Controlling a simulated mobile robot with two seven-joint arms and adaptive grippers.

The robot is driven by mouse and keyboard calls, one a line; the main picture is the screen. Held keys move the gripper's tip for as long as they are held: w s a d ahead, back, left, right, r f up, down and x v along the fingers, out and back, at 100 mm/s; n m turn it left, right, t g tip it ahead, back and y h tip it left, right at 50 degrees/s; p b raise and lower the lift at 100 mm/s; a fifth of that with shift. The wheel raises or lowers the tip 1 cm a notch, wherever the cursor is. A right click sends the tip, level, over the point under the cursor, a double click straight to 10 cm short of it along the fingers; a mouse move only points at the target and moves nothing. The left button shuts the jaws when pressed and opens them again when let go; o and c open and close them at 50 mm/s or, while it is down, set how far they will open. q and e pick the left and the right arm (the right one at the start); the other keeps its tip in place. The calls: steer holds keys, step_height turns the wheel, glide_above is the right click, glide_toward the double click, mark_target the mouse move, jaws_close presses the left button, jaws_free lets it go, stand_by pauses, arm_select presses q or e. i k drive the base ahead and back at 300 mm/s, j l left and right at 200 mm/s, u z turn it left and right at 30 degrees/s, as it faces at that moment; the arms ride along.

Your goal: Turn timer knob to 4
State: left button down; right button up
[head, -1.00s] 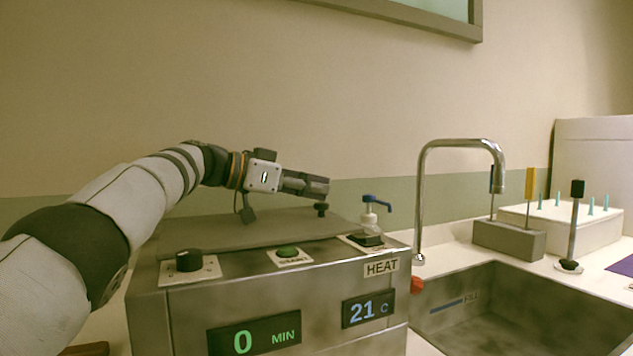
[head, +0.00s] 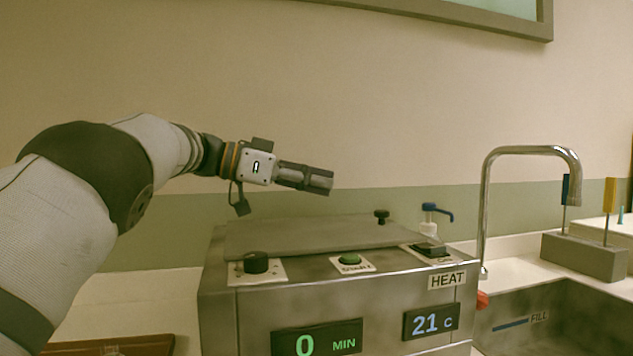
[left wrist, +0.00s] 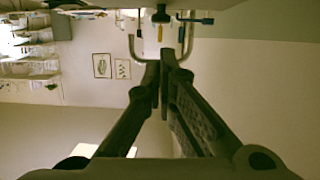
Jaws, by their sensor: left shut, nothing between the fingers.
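The timer knob (head: 256,262) is a black round knob on a pale plate at the left of the steel machine's (head: 385,295) top front edge. The green display (head: 316,342) below it reads 0 MIN. My left gripper (head: 331,182) is shut and empty. It is in the air above the machine's lid, up and to the right of the knob, pointing right and apart from everything. Its closed fingers (left wrist: 163,70) also show in the left wrist view, with nothing between them. My right gripper is not in view.
A green START button (head: 350,259) and a black HEAT switch (head: 431,250) sit right of the knob. The lid (head: 310,238) has a small black handle (head: 381,215). A pump bottle (head: 430,222), a tall faucet (head: 486,205) and a sink stand to the right. The second display (head: 430,321) reads 21 C.

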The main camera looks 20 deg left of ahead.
mark_target(255, 262)
steer(key=k+l, duration=0.25)
steer(key=k, duration=0.2)
steer(key=k+l, duration=0.3)
steer(key=k, duration=0.2)
steer(key=k+l, duration=0.25)
steer(key=k, duration=0.2)
steer(key=k+l, duration=0.25)
steer(key=k, duration=0.25)
